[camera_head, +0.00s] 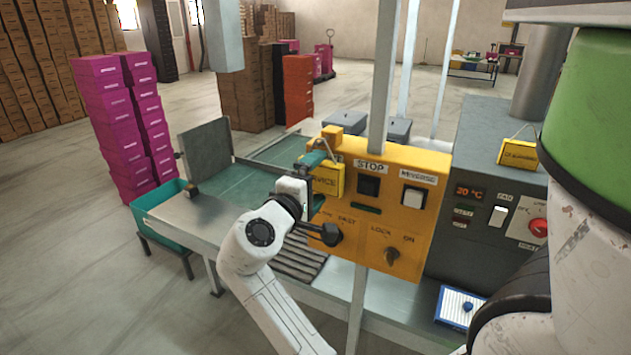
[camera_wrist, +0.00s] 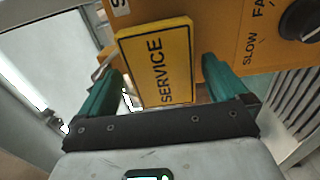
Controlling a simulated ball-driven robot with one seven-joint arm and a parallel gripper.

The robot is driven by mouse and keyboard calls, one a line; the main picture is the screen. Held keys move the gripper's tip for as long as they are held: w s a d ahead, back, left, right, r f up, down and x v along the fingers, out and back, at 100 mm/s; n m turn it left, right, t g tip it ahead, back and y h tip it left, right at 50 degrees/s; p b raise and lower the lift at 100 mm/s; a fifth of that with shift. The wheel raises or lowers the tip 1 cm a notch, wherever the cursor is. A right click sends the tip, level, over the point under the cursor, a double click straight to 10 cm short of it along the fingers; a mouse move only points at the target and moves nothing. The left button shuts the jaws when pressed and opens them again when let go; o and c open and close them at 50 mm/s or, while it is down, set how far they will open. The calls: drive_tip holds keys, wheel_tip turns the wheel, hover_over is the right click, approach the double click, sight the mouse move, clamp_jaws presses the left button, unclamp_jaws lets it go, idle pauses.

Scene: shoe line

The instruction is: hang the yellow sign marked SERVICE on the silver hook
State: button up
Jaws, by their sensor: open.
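The yellow SERVICE sign (camera_head: 329,180) is at the upper left of the orange-yellow control panel, with a thin loop above it. In the wrist view the sign (camera_wrist: 158,68) stands between the two green fingers, tilted in the picture, its lettering readable. My gripper (camera_head: 313,182) is open around the sign; in the wrist view my gripper (camera_wrist: 162,72) has one finger on each side of it, with a small gap at the right. A thin pale metal piece shows at the sign's left edge; I cannot tell whether it is the silver hook. The loop's support is unclear.
The control panel (camera_head: 375,225) has knobs and switches close to my gripper. A grey post (camera_head: 381,70) rises behind it. A grey cabinet (camera_head: 475,170) at the right carries another yellow sign (camera_head: 518,152). A teal bin (camera_head: 160,215) stands left of the conveyor.

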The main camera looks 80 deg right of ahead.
drive_tip(key=b+v, duration=0.2)
drive_tip(key=v, duration=0.8)
drive_tip(key=shift+a, duration=0.35)
drive_tip(key=shift+f, duration=0.1)
drive_tip(key=a+f+n+t+y, duration=0.1)
drive_tip(key=a+f+t+y, duration=0.25)
drive_tip(key=f, duration=0.75)
drive_tip(key=a+f+n+t+y, duration=0.1)
drive_tip(key=a+f+t+y, duration=0.3)
drive_tip(key=f, duration=0.7)
drive_tip(key=s+a+f+g+y, duration=0.1)
drive_tip(key=s+a+f+y, duration=0.3)
drive_tip(key=a+f+y, duration=0.1)
drive_tip(key=s+a+f+g+y, duration=0.1)
drive_tip(key=s+a+f+y, duration=0.3)
drive_tip(key=a+f, duration=0.4)
drive_tip(key=shift+f+y, duration=0.35)
drive_tip(key=shift+f, duration=0.3)
drive_tip(key=shift+s, duration=0.1)
